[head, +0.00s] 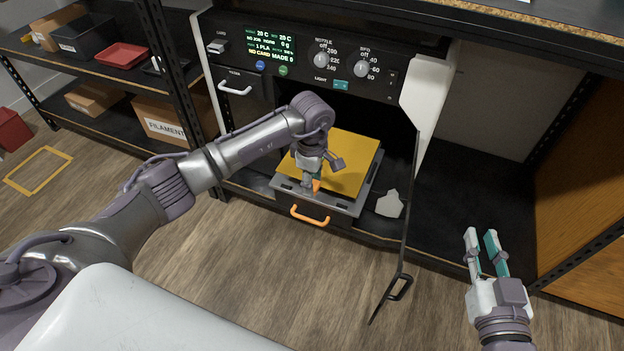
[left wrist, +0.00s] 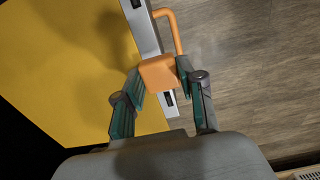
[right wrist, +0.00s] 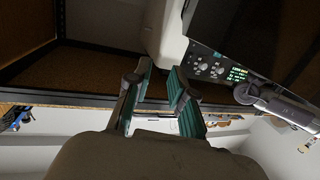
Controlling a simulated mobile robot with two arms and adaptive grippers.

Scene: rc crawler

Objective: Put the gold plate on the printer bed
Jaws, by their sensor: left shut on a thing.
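The gold plate (head: 345,160) lies flat over the grey printer bed (head: 340,204), which is pulled out at the front of the printer. The gold plate also fills the left of the left wrist view (left wrist: 60,75). My left gripper (head: 312,184) is at the front edge of the plate, shut on an orange block (left wrist: 159,72). The head view shows only a little of this block. Whether the plate sits fully seated on the bed cannot be told. My right gripper (head: 486,258) is open and empty, away to the right of the printer.
The printer panel (head: 300,58) with knobs and a display is above the opening. An orange handle (head: 309,216) is below the bed. The dark open door (head: 408,230) stands right of the bed. A pale flat piece (head: 390,204) lies between. Shelves with boxes (head: 165,115) are at left.

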